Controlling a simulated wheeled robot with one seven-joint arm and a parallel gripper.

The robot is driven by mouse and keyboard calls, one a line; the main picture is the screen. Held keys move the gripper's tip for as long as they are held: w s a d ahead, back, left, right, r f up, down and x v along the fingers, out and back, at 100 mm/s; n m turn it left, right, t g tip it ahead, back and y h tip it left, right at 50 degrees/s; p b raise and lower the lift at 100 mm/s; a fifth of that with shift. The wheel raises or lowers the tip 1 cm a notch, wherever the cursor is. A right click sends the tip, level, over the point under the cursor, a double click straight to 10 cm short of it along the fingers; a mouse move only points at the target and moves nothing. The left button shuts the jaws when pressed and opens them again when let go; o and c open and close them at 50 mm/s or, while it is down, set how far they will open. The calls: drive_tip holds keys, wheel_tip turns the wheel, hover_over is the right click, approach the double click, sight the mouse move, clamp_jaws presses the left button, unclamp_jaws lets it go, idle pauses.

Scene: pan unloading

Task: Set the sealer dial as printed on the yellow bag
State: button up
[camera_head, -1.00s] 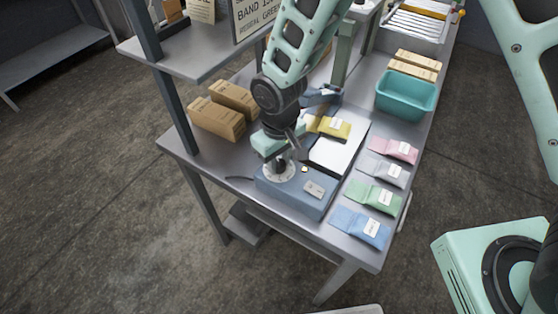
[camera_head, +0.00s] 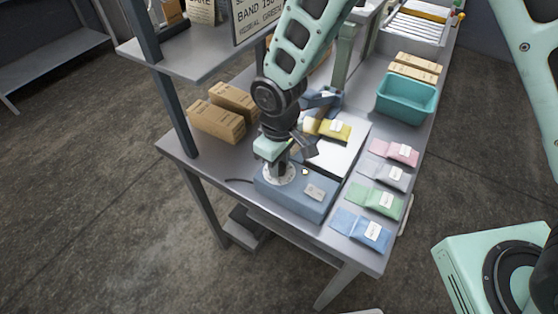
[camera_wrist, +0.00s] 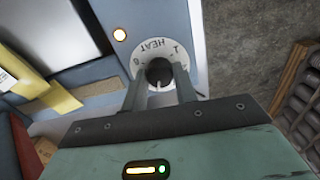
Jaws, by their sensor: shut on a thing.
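The sealer (camera_head: 297,192) is a blue-grey box at the front of the bench. Its dial has a white ring marked HEAT (camera_wrist: 152,47) and a dark knob (camera_wrist: 159,72). My gripper (camera_wrist: 160,85) is shut on the knob from above; it also shows in the head view (camera_head: 276,168). A "1" and another digit show on the ring, but the dial's setting cannot be read. The yellow bag (camera_head: 334,130) lies on the white plate behind the sealer, its label too small to read. Part of it shows at the left of the wrist view (camera_wrist: 55,98).
Pink (camera_head: 394,152), grey (camera_head: 385,174), green (camera_head: 375,201) and blue (camera_head: 361,230) bags lie along the right edge. A teal bin (camera_head: 406,97) stands behind them. Cardboard boxes (camera_head: 217,121) stand left of my arm, near a shelf post (camera_head: 170,100).

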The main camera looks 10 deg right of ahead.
drive_tip(key=o, duration=1)
drive_tip(key=shift+c, duration=0.2)
drive_tip(key=shift+r, duration=0.1)
wheel_tip(320, 180, up, 17)
drive_tip(key=b, duration=0.3)
drive_tip(key=shift+r, duration=0.15)
drive_tip(key=s+d+f+m, duration=0.1)
drive_tip(key=s+d, duration=0.3)
drive_tip(key=s, duration=0.5)
drive_tip(key=s+d+f+b, duration=0.1)
drive_tip(key=s+d+f, duration=0.1)
drive_tip(key=s+d, duration=0.3)
drive_tip(key=s, duration=0.4)
drive_tip(key=shift+d+m+y, duration=0.3)
drive_tip(key=shift+m, duration=0.1)
